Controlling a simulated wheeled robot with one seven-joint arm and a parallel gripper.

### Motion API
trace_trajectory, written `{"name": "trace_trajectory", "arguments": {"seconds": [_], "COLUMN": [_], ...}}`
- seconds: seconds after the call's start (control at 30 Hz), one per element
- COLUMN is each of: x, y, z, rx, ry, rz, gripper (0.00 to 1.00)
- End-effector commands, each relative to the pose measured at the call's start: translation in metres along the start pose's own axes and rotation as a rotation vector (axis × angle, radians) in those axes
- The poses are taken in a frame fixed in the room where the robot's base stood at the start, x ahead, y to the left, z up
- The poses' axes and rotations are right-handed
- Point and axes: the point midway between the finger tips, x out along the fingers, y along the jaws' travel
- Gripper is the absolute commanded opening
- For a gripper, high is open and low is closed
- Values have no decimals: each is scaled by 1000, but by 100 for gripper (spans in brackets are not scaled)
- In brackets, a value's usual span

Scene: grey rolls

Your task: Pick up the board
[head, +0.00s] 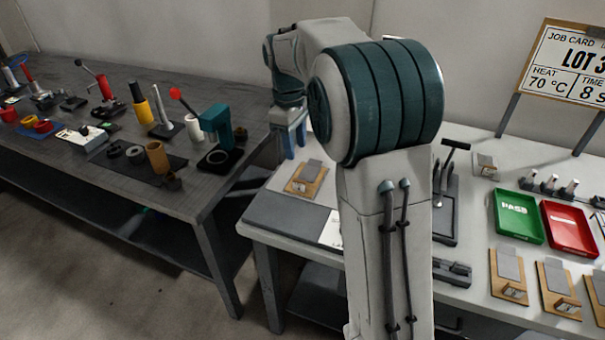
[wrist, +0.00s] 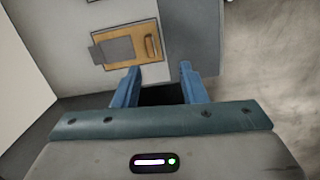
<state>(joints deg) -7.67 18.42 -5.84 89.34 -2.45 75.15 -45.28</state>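A tan wooden board (head: 294,186) with a grey plate and a small raised block on it lies on the back left part of the white table. It also shows in the wrist view (wrist: 127,40), just beyond the fingertips and mostly left of the gap. My gripper (head: 295,150) points down just behind and above this board in the head view. Its blue fingers are spread apart and empty in the wrist view (wrist: 159,70). Similar boards (head: 508,287) (head: 557,300) lie at the front right of the same table.
A green tray (head: 518,218) and a red tray (head: 568,230) stand at the right, with a job card (head: 572,65) behind. A black clamp-like tool (head: 446,190) stands right of my arm. A dark bench (head: 215,190) with several tools stands at the left, across a gap.

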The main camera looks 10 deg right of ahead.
Motion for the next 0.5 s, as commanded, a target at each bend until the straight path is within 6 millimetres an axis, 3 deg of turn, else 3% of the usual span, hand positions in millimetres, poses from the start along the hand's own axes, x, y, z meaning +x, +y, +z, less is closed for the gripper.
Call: {"name": "trace_trajectory", "arguments": {"seconds": [0.1, 0.27, 0.5], "x": [2, 8, 54], "y": [13, 19, 18], "z": [-15, -22, -20], "rx": [-66, -104, -106], "ry": [-23, -34, -37], "rz": [-4, -6, -9], "gripper": [38, 38, 38]}}
